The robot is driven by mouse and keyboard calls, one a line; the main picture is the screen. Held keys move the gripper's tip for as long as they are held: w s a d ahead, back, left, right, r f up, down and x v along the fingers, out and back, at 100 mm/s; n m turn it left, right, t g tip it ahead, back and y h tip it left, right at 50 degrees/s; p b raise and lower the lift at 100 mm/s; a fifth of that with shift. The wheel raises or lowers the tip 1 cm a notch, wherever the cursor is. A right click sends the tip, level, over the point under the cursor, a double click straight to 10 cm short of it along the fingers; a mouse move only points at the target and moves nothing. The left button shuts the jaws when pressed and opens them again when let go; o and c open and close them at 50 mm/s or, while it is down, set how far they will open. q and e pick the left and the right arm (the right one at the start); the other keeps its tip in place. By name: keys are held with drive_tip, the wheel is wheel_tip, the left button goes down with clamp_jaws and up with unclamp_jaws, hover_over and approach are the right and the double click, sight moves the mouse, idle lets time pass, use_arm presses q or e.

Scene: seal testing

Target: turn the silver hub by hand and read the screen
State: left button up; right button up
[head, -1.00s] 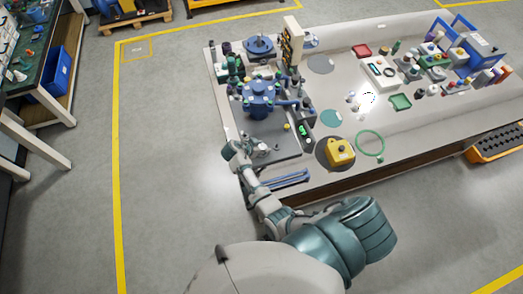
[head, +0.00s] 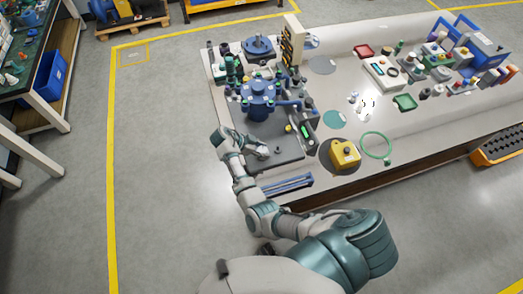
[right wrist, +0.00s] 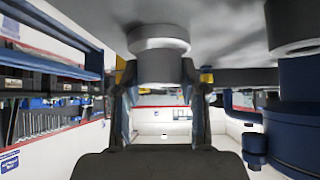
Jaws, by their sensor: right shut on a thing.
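The silver hub (right wrist: 160,45) is a short, stepped, light-grey cylinder hanging below a dark grey surface in the right wrist view. My right gripper (right wrist: 160,95) has one finger on each side of the hub's narrower lower part and is shut on it. In the head view my right gripper (head: 262,150) is low over the dark plate at the table's near-left corner, in front of the blue valve assembly (head: 259,95). The hub is too small to make out there. A dark device with a green patch (head: 305,130) stands to the right; no reading is legible. My left gripper is out of view.
Blue rails (head: 288,186) lie along the plate's near edge. A yellow box (head: 345,154) and a green ring (head: 377,146) are to the right on the pale table (head: 425,125). In the wrist view a blue cylinder (right wrist: 305,115) stands close on the right.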

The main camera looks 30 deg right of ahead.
drive_tip(key=shift+w+r, duration=0.15)
drive_tip(key=shift+r, duration=0.05)
drive_tip(key=o, duration=1.1)
drive_tip(key=shift+o, duration=0.3)
drive_tip(key=shift+f, duration=0.1)
drive_tip(key=v, duration=1.2)
drive_tip(key=shift+f, duration=0.1)
